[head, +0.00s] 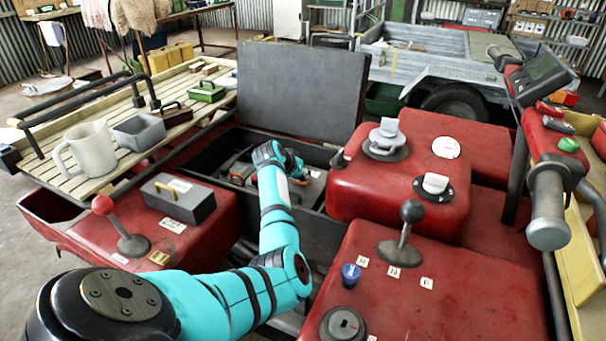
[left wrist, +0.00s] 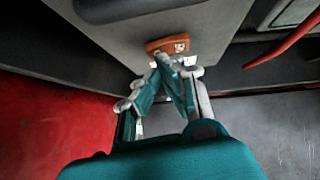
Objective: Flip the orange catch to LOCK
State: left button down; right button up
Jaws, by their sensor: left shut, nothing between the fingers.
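The orange catch (left wrist: 167,44) shows in the left wrist view as a small block with a pale marked face, on the edge of a grey panel (left wrist: 115,45). My left gripper (left wrist: 166,64) is shut and empty, its fingertips right at the lower edge of the catch. I cannot tell whether they touch it. In the head view my left arm reaches down into the open dark compartment (head: 228,140) under the raised grey lid (head: 300,90). My right gripper is not in view.
A red curved cable or rod (left wrist: 283,42) lies right of the catch in the left wrist view. In the head view, a red-knobbed lever (head: 120,225) and grey box (head: 180,198) stand left, a black-knobbed lever (head: 405,235) right. A slatted rack (head: 130,120) holds a mug (head: 92,148).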

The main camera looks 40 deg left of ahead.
pick_arm(q)
jog(key=shift+d+f+y+p, duration=0.2)
jog(key=shift+f+y+p, duration=0.1)
jog(key=shift+y+p, duration=0.15)
jog(key=shift+a, duration=0.15)
